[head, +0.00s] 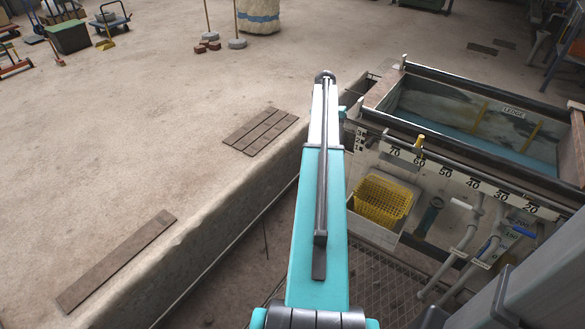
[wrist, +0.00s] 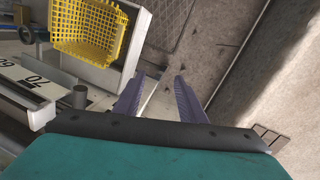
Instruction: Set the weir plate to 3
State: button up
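I cannot make out for sure which part is the weir plate. A white scale strip (head: 455,178) with printed tens runs along the near side of a tank (head: 480,115), and a yellow piece (head: 419,140) stands at its upper edge between the 70 and the 50. Part of the strip (wrist: 28,78) with a 70 shows upside down at the left of the wrist view. My gripper (wrist: 159,80) has its two purple fingers apart, with nothing between them. It is right of the strip in the wrist view, and my arm hides it in the head view.
A yellow basket (head: 382,200) sits below the strip and shows in the wrist view (wrist: 88,32). A dark post (wrist: 80,96) stands close left of my fingers. Pipes with a blue handle (head: 521,230) are at right. A floor edge drops off left of my arm.

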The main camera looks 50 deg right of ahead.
jog(key=w+a+f+n+p, duration=0.1)
jog(key=w+a+f, duration=0.2)
jog(key=a, duration=0.4)
jog(key=w+a+f+n+p, duration=0.2)
jog(key=w+a+f, duration=0.2)
jog(key=a, duration=0.3)
jog(key=shift+w+a+f, duration=0.15)
jog(key=shift+a+f, duration=0.25)
